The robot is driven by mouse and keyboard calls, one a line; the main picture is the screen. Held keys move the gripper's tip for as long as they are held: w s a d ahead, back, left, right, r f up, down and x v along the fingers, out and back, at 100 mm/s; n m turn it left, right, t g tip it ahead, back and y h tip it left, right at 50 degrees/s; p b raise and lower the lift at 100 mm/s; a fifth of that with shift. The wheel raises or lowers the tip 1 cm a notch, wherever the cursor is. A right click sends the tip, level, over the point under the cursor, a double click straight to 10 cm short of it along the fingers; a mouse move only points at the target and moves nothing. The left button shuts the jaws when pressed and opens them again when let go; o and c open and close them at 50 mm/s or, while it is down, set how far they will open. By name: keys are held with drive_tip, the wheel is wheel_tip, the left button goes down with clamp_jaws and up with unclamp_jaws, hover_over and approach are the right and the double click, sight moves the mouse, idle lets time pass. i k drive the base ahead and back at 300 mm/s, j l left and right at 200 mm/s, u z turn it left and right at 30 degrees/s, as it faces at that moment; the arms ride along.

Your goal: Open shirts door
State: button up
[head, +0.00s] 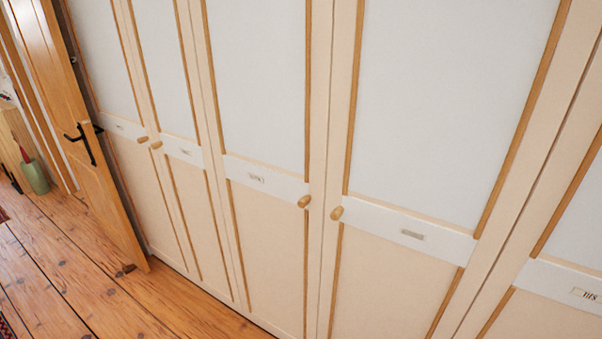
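A row of cream wardrobe doors with pale upper panels and wooden trim fills most of the head view, all shut. A middle door (262,240) has a round wooden knob (304,201) at its right edge. The door to its right (385,275) has a knob (337,213) at its left edge. Each has a small label plate, one here (412,234). The far-right door (560,318) is cut off, and its label (585,294) is only partly legible. I cannot tell which door is labelled shirts. My gripper is not in view.
Two narrower wardrobe doors with knobs (143,140) (156,145) stand farther left. An open wooden room door (100,190) with a black handle (82,143) stands beyond them. A green object (35,177) stands at far left. Plank floor (130,305) is clear at lower left.

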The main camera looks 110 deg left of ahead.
sight(265, 66)
drive_tip(key=u, duration=3.7)
drive_tip(key=i+l+u, duration=0.55)
drive_tip(key=i, duration=0.05)
